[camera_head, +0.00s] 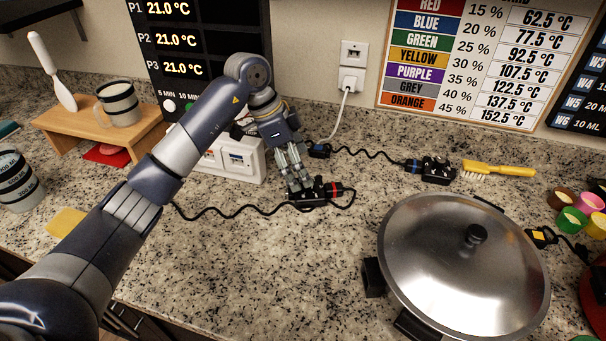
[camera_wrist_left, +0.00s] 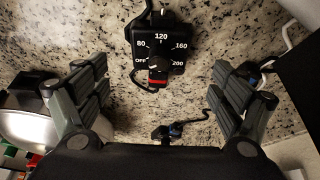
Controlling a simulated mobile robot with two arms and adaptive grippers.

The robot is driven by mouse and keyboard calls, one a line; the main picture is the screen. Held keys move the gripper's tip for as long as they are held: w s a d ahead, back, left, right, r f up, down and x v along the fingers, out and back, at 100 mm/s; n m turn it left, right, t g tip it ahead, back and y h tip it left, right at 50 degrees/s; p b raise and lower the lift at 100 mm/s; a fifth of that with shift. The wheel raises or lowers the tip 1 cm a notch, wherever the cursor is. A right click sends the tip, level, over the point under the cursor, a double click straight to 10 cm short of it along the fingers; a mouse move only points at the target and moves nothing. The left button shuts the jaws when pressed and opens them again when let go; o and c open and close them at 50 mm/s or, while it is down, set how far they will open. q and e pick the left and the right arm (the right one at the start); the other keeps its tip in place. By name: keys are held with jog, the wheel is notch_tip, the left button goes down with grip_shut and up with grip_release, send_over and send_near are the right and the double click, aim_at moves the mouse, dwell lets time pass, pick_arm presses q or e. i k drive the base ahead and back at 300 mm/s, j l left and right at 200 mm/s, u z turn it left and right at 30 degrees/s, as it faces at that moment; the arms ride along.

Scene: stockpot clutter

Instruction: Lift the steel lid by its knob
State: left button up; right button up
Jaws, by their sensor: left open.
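The steel lid (camera_head: 463,262) is a wide, shiny disc resting on the stockpot at the right front of the counter. Its dark knob (camera_head: 476,235) stands up from the lid's middle. Part of the steel lid also shows at the left edge of the left wrist view (camera_wrist_left: 25,128). My left gripper (camera_head: 297,187) is well to the left of the lid and apart from it. It is open and points down over a black dial controller (camera_head: 312,195). In the left wrist view the controller (camera_wrist_left: 158,45) lies between and beyond the spread fingers, with nothing held. My right gripper is not in view.
A second black controller (camera_head: 432,170), a yellow brush (camera_head: 498,169) and colored cups (camera_head: 571,219) are behind and right of the lid. A white box (camera_head: 235,159) stands near the wall.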

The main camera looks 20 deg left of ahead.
aim_at(460, 265)
jog(key=k, duration=1.5)
